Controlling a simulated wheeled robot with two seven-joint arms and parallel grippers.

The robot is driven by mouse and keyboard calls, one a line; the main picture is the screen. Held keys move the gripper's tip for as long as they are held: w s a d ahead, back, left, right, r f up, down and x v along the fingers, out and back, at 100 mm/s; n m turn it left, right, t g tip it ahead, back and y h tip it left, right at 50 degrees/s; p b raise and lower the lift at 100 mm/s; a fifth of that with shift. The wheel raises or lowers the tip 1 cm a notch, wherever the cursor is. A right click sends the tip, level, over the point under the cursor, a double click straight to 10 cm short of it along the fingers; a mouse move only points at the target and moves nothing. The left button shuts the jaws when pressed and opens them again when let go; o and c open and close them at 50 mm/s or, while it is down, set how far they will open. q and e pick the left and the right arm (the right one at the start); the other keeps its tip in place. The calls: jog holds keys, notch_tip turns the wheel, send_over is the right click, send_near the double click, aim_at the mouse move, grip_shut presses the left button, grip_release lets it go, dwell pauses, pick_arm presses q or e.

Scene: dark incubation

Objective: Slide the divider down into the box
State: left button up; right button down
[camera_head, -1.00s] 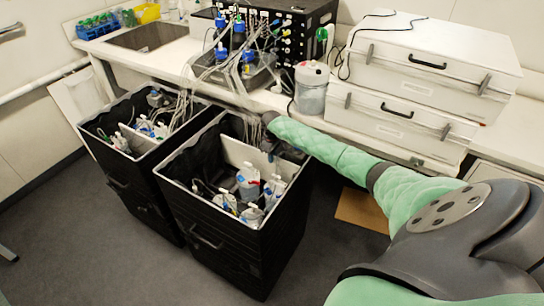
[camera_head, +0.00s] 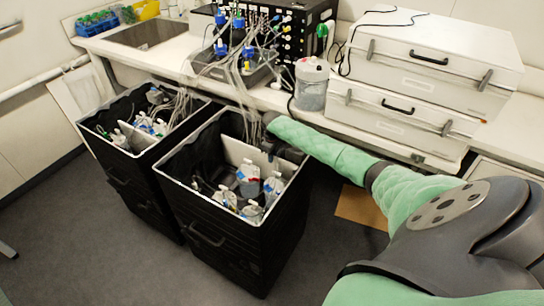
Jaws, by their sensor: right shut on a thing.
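The box is a tall black bin (camera_head: 225,238) with a pale rim, standing on the floor at the centre. The divider is a white panel (camera_head: 238,154) standing upright inside it, across its width, with its upper edge near rim height. My right gripper (camera_head: 268,150) is at the divider's right end, inside the box's far right corner, and is shut on the divider. Its fingertips are small and dark and hard to make out. Bottles (camera_head: 248,180) with tubes stand in front of the divider. The divider's lower edge is hidden. My left gripper is not in view.
A second black bin (camera_head: 140,190) with a white divider and bottles stands close on the left. Tubes (camera_head: 185,95) run from the bench equipment into both bins. A clear jar (camera_head: 311,88) and white cases (camera_head: 432,60) stand on the bench behind my right arm.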

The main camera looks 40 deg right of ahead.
jog(key=shift+f+b, duration=0.35)
jog(key=shift+f, duration=0.55)
jog(key=shift+s+f, duration=0.15)
jog(key=shift+f, duration=0.2)
jog(key=c, duration=1.6)
grip_release()
jog(key=shift+o, duration=1.1)
jog(key=shift+f, duration=0.2)
jog(key=shift+r, duration=0.15)
